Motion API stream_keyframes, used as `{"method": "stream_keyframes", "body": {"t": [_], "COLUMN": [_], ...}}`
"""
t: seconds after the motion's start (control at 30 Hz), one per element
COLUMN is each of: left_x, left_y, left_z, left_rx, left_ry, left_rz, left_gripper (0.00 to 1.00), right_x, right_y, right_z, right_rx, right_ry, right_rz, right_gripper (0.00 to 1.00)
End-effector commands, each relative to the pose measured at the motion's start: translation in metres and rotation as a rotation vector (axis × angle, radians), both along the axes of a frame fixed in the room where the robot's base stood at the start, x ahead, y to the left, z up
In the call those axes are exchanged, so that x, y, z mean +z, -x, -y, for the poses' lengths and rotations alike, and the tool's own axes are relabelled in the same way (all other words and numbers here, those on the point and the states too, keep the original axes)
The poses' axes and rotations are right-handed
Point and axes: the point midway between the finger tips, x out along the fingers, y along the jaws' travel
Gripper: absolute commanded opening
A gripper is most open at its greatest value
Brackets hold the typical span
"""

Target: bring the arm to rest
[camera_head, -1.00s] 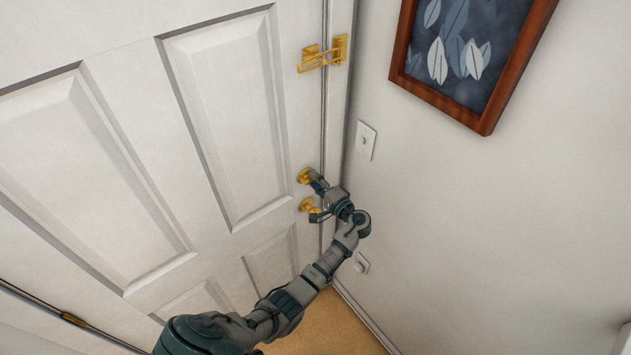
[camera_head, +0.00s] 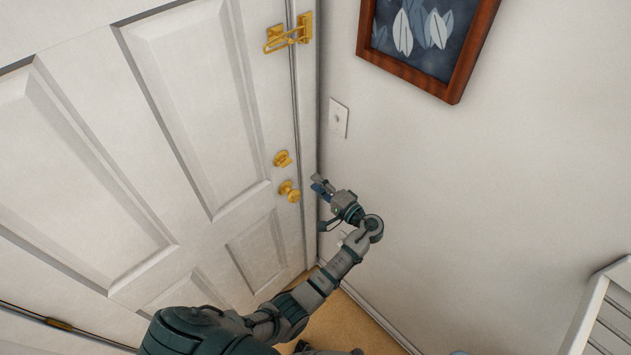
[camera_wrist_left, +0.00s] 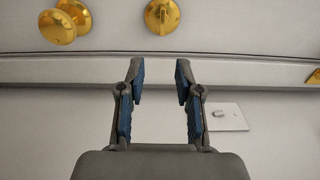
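My left gripper (camera_head: 320,206) is open and empty in front of the door's right edge and frame, a little right of the brass fittings. In the left wrist view its two blue-padded fingers (camera_wrist_left: 160,82) stand apart with nothing between them. The white panelled door (camera_head: 190,110) looks closed. Its brass knob (camera_head: 289,191) and brass deadbolt (camera_head: 283,159) are clear of the gripper. Both also show in the left wrist view, the knob (camera_wrist_left: 58,27) at upper left and the deadbolt (camera_wrist_left: 162,15) at top middle. My right gripper does not show.
A brass swing latch (camera_head: 289,34) sits high at the door's edge. A light switch (camera_head: 338,118) and a framed leaf picture (camera_head: 425,45) are on the right wall. A white slatted piece (camera_head: 605,315) stands at lower right. The wall right of my arm is bare.

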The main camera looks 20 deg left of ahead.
Motion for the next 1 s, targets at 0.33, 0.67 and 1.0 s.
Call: {"method": "stream_keyframes", "body": {"t": [0.33,0.67,1.0], "left_x": [0.0,-0.138,-0.404], "left_y": [0.0,-0.001,0.107], "left_z": [0.0,-0.002,0.009], "left_rx": [0.0,-0.17,-0.362], "left_ry": [-0.001,0.136,0.595], "left_rz": [0.0,-0.219,-0.536], "left_gripper": [0.34,0.34,0.34], "right_x": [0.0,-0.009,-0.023], "right_y": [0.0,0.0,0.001], "right_z": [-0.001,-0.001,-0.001], "right_rx": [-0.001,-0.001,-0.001], "right_ry": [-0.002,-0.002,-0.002], "right_rz": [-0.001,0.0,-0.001], "right_gripper": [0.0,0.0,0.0]}}
